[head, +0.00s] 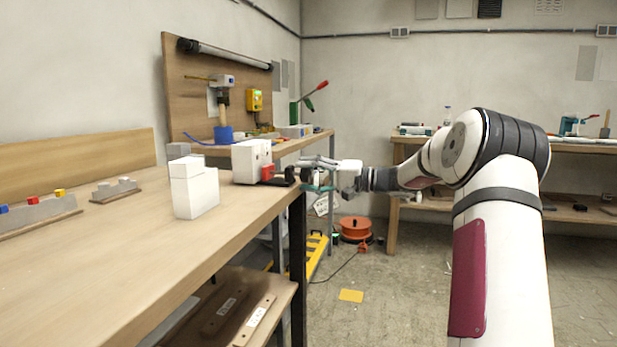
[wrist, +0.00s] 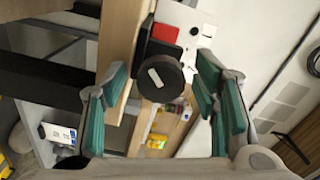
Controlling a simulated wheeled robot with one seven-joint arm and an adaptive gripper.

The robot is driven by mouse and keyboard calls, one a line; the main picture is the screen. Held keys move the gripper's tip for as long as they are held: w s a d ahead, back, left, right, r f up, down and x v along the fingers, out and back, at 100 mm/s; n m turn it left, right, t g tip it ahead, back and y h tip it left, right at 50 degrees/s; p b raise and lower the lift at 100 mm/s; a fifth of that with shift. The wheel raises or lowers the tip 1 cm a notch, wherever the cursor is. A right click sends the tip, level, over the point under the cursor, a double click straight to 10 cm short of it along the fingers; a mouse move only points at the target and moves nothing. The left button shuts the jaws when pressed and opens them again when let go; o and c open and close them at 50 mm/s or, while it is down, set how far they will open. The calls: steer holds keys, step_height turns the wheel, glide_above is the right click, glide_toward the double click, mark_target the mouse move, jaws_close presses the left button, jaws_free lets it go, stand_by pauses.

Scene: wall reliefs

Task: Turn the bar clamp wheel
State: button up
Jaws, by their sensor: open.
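The bar clamp wheel (wrist: 161,79) is a round black knob with a pale bar mark on its face, seen in the upper middle of the wrist view. In the head view its black shape (head: 284,178) sits at the table's right edge, beside a red part (head: 267,172). My gripper (head: 310,173) is open just to the right of the wheel. In the wrist view its green-padded fingers (wrist: 162,70) stand on both sides of the wheel, with visible gaps. I cannot tell whether the fingertips reach around it.
A white clamp block (head: 247,160) stands left of the wheel, with another white block (head: 194,188) nearer on the wooden table (head: 130,240). A back bench holds a drill and a blue container (head: 223,135). An orange reel (head: 355,228) lies on the floor. Open floor lies below my arm.

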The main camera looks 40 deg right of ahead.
steer(key=v, duration=1.2)
steer(key=shift+d, duration=0.1)
